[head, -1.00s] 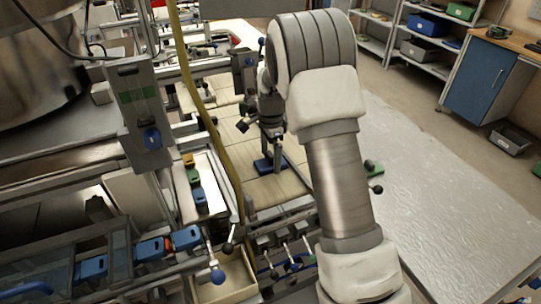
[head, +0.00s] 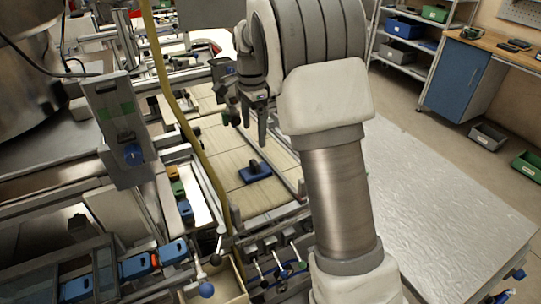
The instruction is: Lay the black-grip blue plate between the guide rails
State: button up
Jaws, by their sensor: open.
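The blue plate with the black grip (head: 254,173) lies flat on the pale tiled bed, toward its near right part. A metal guide rail (head: 290,178) runs along the right side of the bed, close to the plate. Whether the plate lies fully between two rails I cannot tell. My gripper (head: 255,132) is above and a little beyond the plate, pointing down, open and apart from it. My arm hides part of the bed's right side.
A yellow hose (head: 185,100) hangs across the left of the bed. A row of small coloured blocks (head: 178,190) stands left of it. Levers with ball knobs (head: 265,270) line the near edge. A broad grey tabletop (head: 430,190) at right is clear.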

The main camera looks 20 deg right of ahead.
jog(key=s+r+n+t, duration=0.3)
jog(key=s+r+n, duration=0.65)
jog(key=s, duration=0.65)
jog(key=s+n+t, duration=0.2)
jog(key=s+n, duration=0.4)
jog(key=s, duration=0.9)
jog(key=shift+f, duration=0.25)
jog(key=shift+a, duration=0.1)
